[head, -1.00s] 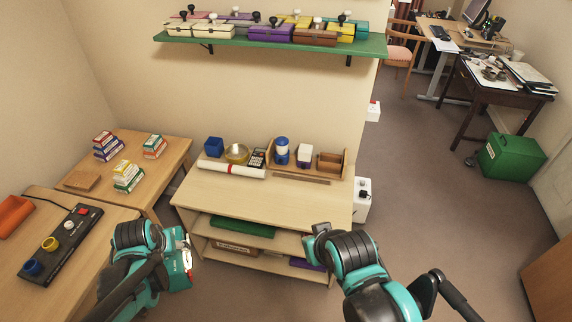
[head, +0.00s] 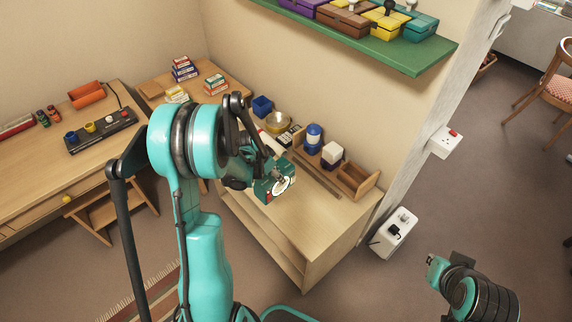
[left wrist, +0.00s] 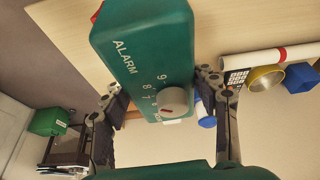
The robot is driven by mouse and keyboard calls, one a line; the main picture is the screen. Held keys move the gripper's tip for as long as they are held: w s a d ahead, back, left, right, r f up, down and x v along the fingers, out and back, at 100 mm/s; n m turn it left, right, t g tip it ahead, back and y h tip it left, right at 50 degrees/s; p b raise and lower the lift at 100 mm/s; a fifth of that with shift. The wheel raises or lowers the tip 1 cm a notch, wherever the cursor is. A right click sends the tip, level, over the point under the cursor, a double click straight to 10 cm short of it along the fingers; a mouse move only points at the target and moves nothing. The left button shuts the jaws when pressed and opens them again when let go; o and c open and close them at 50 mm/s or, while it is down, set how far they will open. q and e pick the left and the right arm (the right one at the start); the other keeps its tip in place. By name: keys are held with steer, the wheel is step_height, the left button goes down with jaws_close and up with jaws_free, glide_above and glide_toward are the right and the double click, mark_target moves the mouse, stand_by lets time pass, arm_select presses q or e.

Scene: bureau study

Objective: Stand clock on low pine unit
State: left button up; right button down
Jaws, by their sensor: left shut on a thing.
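My left gripper (head: 264,172) is shut on a green clock (head: 274,188) with a round white dial, above the low pine unit (head: 322,222). The left wrist view shows the clock (left wrist: 140,45) between the left gripper's fingers (left wrist: 165,92), with "ALARM" and numbers on its side and a grey knob. The clock looks tilted in that view. I cannot tell whether it touches the unit's top. My right gripper (head: 437,270) is low at the right, away from the unit, and its fingers are unclear.
A green shelf (head: 400,52) hangs above.

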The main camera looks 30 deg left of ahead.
arm_select(q)
steer(key=shift+w+a+f, duration=0.2)
steer(key=shift+a+f, duration=0.3)
steer(key=shift+a, duration=0.1)
steer(key=shift+w+a+f, duration=0.15)
steer(key=shift+a+f, duration=0.3)
steer(key=shift+a, duration=0.15)
steer(key=shift+m, duration=0.3)
steer(key=w+a+f+b, duration=0.1)
steer(key=w+f, duration=0.2)
steer(key=w+a+f+b, duration=0.2)
steer(key=w+f, duration=0.1)
steer(key=f, duration=0.1)
steer(key=w+a+f+b, duration=0.1)
steer(key=w+f+b, duration=0.1)
steer(key=w+f, duration=0.1)
steer(key=shift+w+a+f, duration=0.25)
steer(key=shift+w+a, duration=0.05)
steer(key=shift+a, duration=0.05)
steer(key=shift+r, duration=0.15)
steer(key=o, duration=1.1)
steer(key=shift+f+b, duration=0.25)
steer(key=shift+b, duration=0.1)
steer(key=o, duration=0.4)
steer(key=shift+r, duration=0.1)
